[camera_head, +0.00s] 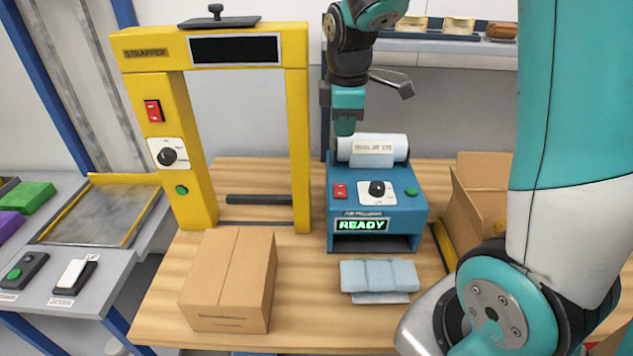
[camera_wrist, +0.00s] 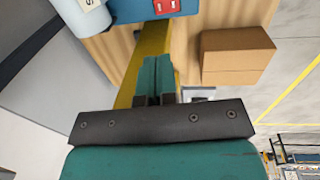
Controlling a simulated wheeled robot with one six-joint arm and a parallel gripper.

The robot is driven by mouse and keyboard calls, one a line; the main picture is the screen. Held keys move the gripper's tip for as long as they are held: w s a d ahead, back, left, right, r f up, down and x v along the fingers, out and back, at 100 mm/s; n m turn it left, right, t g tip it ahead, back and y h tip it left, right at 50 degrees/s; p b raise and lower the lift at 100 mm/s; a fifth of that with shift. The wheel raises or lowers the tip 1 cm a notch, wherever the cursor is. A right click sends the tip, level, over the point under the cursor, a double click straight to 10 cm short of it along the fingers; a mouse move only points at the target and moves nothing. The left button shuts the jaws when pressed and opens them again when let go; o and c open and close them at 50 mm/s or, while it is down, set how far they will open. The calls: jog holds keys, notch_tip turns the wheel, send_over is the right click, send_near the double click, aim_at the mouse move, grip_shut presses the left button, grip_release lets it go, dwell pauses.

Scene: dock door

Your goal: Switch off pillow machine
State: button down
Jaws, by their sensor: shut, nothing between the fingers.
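The pillow machine (camera_head: 376,208) is a blue box on the wooden bench with a lit green READY display (camera_head: 362,225). Its top panel has a red switch (camera_head: 340,191), a dial (camera_head: 377,188) on a white plate and a green button (camera_head: 411,191). A white film roll (camera_head: 387,148) sits at its back. My gripper (camera_head: 345,128) is shut and empty, pointing down above the machine's back left, apart from the switch. In the wrist view, my shut fingers (camera_wrist: 158,75) point toward the machine (camera_wrist: 140,9), whose red switch (camera_wrist: 165,6) is partly cut off at the top edge.
A yellow strapper (camera_head: 186,130) with its own red switch, dial and green button stands left of the machine. A closed carton (camera_head: 230,280) is in front of it. Grey-blue pillows (camera_head: 380,275) lie before the machine. An open carton (camera_head: 480,190) stands right, partly behind my arm.

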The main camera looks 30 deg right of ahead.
aim_at(339, 187)
dwell(0.3)
jog(key=f+p, duration=0.1)
jog(key=f, duration=0.3)
jog(key=f+p, duration=0.1)
jog(key=f, duration=0.4)
jog(key=w+f+p, duration=0.1)
jog(key=f, duration=0.4)
jog(key=shift+w+d, duration=0.1)
jog(key=shift+d, duration=0.3)
